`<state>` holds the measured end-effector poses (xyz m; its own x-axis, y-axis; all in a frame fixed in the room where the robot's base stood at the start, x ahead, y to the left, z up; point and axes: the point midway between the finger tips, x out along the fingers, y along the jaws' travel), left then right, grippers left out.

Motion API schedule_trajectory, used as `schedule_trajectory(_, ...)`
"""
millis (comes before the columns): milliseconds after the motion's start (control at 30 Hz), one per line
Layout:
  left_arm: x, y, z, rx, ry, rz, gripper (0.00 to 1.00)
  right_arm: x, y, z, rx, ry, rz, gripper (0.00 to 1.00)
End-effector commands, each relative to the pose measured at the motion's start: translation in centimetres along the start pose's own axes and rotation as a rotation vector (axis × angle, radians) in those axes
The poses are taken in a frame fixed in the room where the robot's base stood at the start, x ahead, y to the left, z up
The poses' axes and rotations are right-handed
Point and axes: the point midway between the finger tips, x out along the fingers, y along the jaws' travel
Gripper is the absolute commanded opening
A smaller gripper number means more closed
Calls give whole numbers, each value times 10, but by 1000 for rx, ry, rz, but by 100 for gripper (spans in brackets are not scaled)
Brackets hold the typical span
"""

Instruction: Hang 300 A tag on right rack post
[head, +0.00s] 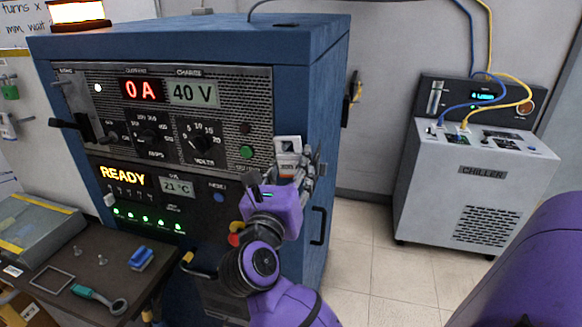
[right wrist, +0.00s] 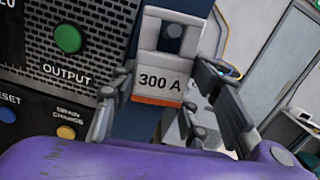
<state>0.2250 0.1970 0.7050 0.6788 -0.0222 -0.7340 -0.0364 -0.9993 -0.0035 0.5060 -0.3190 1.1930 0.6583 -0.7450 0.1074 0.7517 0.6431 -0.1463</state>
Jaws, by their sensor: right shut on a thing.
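My right gripper (head: 290,172) is shut on the white 300 A tag (head: 288,146) and holds it upright in front of the blue right rack post (head: 291,100) of the power cabinet. In the right wrist view the tag (right wrist: 165,83) has black lettering, an orange lower edge and a square opening near its top. The gripper's fingers (right wrist: 165,88) are on both sides of the tag. Something dark and rounded shows through the opening, with blue behind it. I cannot tell whether the tag touches the post. My left gripper is not in view.
The cabinet's panel (head: 165,130) reads 0 A, 40 V and READY. The green output button (head: 246,152) is close left of the gripper. A dark bench (head: 110,265) with small tools stands at lower left. A grey chiller (head: 470,185) stands at right, with open floor (head: 375,265) between.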

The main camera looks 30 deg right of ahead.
Motion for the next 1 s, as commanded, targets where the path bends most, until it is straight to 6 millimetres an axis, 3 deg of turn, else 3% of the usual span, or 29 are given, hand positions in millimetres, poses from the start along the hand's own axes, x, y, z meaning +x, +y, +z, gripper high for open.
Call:
schedule_trajectory(100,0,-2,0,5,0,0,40,0,0,0,0,-1,0,26)
schedule_trajectory(133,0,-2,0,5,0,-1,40,0,0,0,0,-1,0,44)
schedule_trajectory(300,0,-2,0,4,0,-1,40,0,0,0,0,0,0,64)
schedule_trajectory(1000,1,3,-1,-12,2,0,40,-6,1,0,1,2,2,69)
